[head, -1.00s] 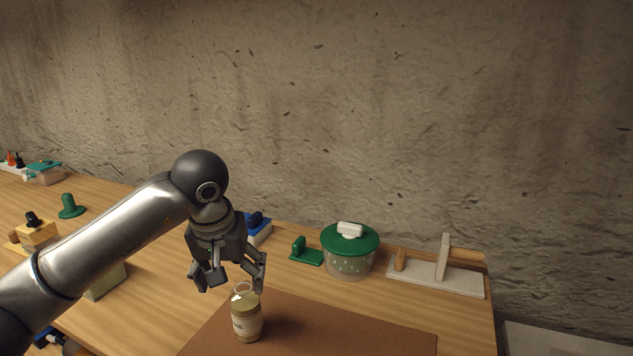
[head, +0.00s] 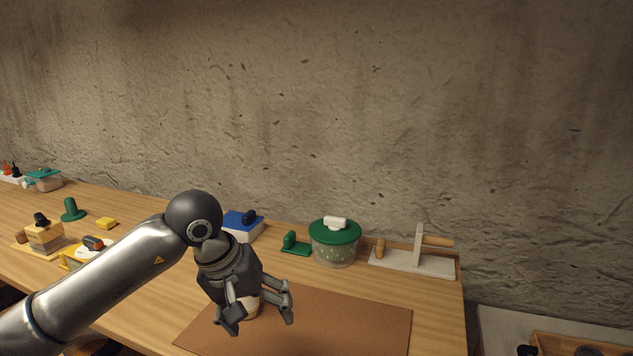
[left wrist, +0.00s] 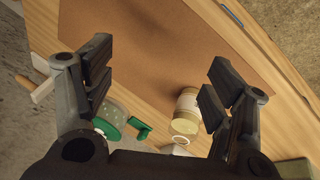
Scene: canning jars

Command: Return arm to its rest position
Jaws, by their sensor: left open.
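My left arm comes in from the left in the head view. Its left gripper (head: 257,308) is open and empty above the brown mat (head: 370,318). A jar (head: 250,309) stands on the table side behind the gripper and is mostly hidden by it there. In the left wrist view the jar (left wrist: 187,108) shows whole, with a pale label and a gold-toned body, between the open fingers in the picture but apart from them. A pale ring-like piece shows at the jar's end. My right gripper is not in view.
A green-lidded clear container (head: 335,243), a green handled piece (head: 295,244), a blue-topped box (head: 242,226) and a white board with wooden handles (head: 412,262) line the back of the table. Several small items stand at the left. A concrete wall rises behind. The mat's right side is clear.

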